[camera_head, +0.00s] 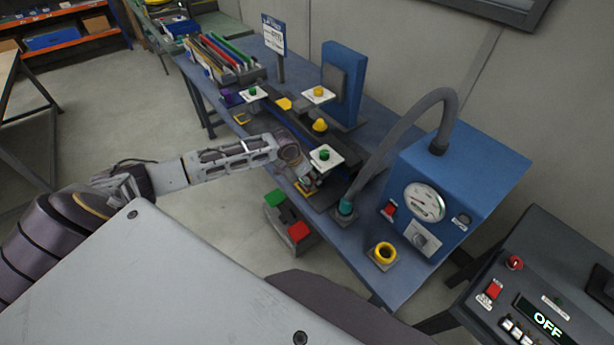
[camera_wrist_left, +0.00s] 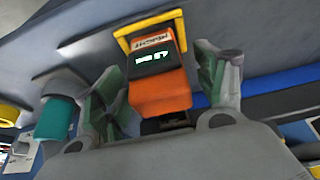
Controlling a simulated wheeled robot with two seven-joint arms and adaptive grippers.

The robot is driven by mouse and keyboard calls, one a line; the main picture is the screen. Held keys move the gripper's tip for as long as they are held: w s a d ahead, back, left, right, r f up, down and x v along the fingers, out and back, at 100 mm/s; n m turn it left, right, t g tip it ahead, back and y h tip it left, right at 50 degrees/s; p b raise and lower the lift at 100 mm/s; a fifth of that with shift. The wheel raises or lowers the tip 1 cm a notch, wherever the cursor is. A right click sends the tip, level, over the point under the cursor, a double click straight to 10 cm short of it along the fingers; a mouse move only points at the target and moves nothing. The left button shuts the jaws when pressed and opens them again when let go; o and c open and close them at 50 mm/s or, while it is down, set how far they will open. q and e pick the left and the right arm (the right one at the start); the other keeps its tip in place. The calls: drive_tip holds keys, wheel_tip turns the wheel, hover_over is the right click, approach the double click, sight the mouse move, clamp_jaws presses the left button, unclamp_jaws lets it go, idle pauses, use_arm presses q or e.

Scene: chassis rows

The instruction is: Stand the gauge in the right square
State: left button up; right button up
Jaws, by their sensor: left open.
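The gauge (camera_wrist_left: 160,95) is an orange block with a dark top bearing a lit display, seen in the left wrist view. It overlaps a yellow square outline (camera_wrist_left: 121,34) on the bench; I cannot tell whether its base is fully inside. My left gripper (camera_wrist_left: 163,90) is open, with one green-padded finger on each side of the gauge and visible gaps between. In the head view my left gripper (camera_head: 312,184) is low over the bench's front edge and mostly hides the gauge. A yellow square (camera_head: 304,190) shows just beneath it. My right gripper is not in view.
A blue machine (camera_head: 450,180) with a grey hose stands to the right; the hose ends at a teal nozzle (camera_head: 346,209) close to the gripper. A white plate with a green knob (camera_head: 325,156) is just behind the gripper. A yellow ring (camera_head: 384,253) sits nearer the front right.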

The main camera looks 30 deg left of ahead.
use_arm(q)
drive_tip(key=shift+r, duration=0.1)
drive_tip(key=v, duration=1.1)
drive_tip(key=shift+s+r, duration=0.3)
drive_tip(key=shift+r, duration=0.05)
drive_tip(key=shift+a, duration=0.1)
idle(0.4)
